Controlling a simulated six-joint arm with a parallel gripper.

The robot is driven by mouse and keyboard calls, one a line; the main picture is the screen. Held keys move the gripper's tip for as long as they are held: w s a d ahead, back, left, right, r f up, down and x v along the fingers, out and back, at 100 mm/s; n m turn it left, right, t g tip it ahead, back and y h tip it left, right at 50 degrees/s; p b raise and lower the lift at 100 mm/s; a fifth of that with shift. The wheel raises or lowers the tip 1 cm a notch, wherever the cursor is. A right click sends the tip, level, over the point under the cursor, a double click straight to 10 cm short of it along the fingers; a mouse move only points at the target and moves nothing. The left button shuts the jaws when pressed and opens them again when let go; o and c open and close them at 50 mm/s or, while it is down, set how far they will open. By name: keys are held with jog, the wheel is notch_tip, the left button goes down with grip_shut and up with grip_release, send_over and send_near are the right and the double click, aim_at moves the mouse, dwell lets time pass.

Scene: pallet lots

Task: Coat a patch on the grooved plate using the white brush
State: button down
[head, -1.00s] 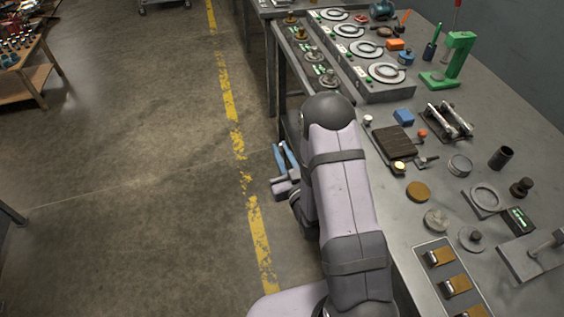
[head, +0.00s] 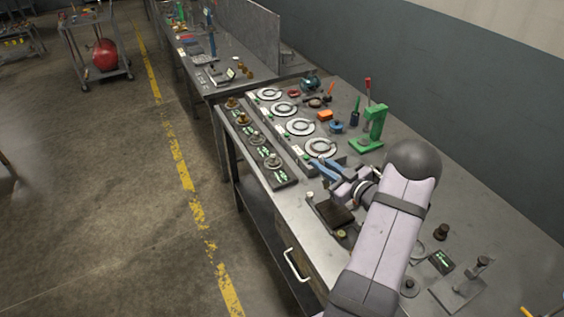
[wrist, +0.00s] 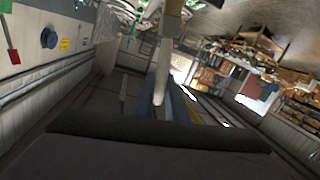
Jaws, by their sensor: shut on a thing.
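The dark brown grooved plate (head: 335,211) lies on the grey workbench, partly hidden by my arm in the head view. My gripper (head: 322,168), with blue fingers, is above the bench, up and left of the plate in the picture and apart from it. In the wrist view my gripper (wrist: 163,103) is shut on a pale, slender, upright-looking thing, taken as the white brush (wrist: 166,60). A yellowish part shows at its upper end. Its bristles cannot be made out, and the brush is not clear in the head view.
Round dial-like fixtures (head: 300,127) stand in a row beyond my gripper. A green stand (head: 374,128) is behind my arm. A yellow cap (head: 341,234) sits beside the plate. Small metal parts (head: 441,231) lie to the right. The aisle floor (head: 90,230) at left is clear.

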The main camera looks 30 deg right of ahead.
jog(key=s+d+r+m+h+p, duration=0.1)
jog(key=s+d+h+p, duration=0.2)
jog(key=s+d, duration=1)
jog(key=s+p, duration=0.1)
jog(key=s, duration=0.3)
jog(key=shift+s+d+r, duration=0.15)
jog(key=shift+d+r, duration=0.1)
jog(key=shift+d, duration=0.15)
jog(key=shift+f, duration=0.1)
jog(key=shift+f+b, duration=1.95)
jog(key=shift+f, duration=0.95)
jog(key=shift+a+f+b, duration=0.1)
jog(key=shift+f+b, duration=0.5)
jog(key=shift+f, duration=0.1)
jog(key=shift+r, duration=0.1)
notch_tip(320, 180, up, 7)
jog(key=p, duration=0.5)
